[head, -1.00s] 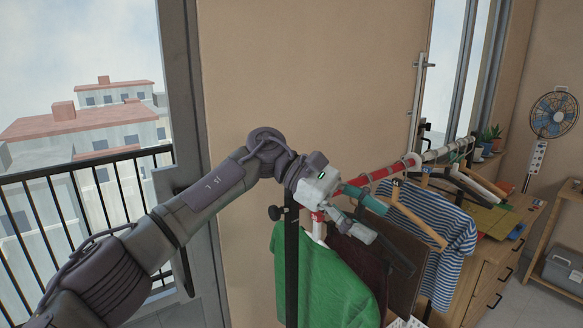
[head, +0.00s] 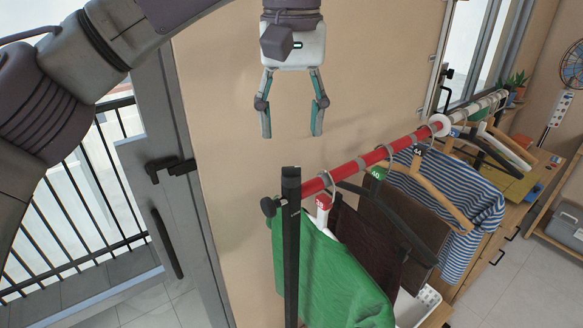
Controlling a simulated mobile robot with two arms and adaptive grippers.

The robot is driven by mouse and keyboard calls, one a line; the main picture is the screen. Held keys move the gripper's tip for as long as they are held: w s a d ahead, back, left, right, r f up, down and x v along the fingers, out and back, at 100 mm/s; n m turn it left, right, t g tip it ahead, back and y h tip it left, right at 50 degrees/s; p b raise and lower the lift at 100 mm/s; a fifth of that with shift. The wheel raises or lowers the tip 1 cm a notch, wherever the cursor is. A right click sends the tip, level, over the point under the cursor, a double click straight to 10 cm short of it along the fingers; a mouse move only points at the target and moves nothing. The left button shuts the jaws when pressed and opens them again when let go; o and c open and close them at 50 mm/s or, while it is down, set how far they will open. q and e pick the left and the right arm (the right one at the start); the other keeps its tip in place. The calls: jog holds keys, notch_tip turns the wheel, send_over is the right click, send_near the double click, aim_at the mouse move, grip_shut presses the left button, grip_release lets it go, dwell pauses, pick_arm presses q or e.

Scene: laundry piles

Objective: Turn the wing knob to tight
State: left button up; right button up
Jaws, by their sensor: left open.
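A small black knob (head: 269,207) sticks out to the left from the upper part of the black clothes rack post (head: 291,250), level with the rail. It is likely the wing knob, but it is too small to tell its wings or which way it is turned. My left gripper (head: 291,134) hangs in the air above the post, fingers pointing down. It is open and empty, with its tips a short way above the post's top and apart from the knob. My right gripper is not in view.
The red and white rail (head: 375,157) runs back to the right from the post. On it hang a green shirt (head: 335,275), dark garments and a striped shirt (head: 437,190). A wooden dresser (head: 480,275) stands behind. The wall behind the gripper is bare.

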aim_at(291, 168)
pick_arm(q)
jog(key=f, duration=0.2)
jog(key=w+f+p, duration=0.1)
jog(key=f, duration=0.1)
jog(key=shift+w+f, duration=0.1)
notch_tip(291, 168, down, 4)
jog(key=shift+a+r+p, duration=0.1)
jog(key=shift+r+p, duration=0.15)
jog(key=shift+p, duration=0.1)
jog(key=shift+f, duration=0.5)
jog(key=c, duration=0.8)
jog(key=shift+c, duration=1.3)
grip_shut()
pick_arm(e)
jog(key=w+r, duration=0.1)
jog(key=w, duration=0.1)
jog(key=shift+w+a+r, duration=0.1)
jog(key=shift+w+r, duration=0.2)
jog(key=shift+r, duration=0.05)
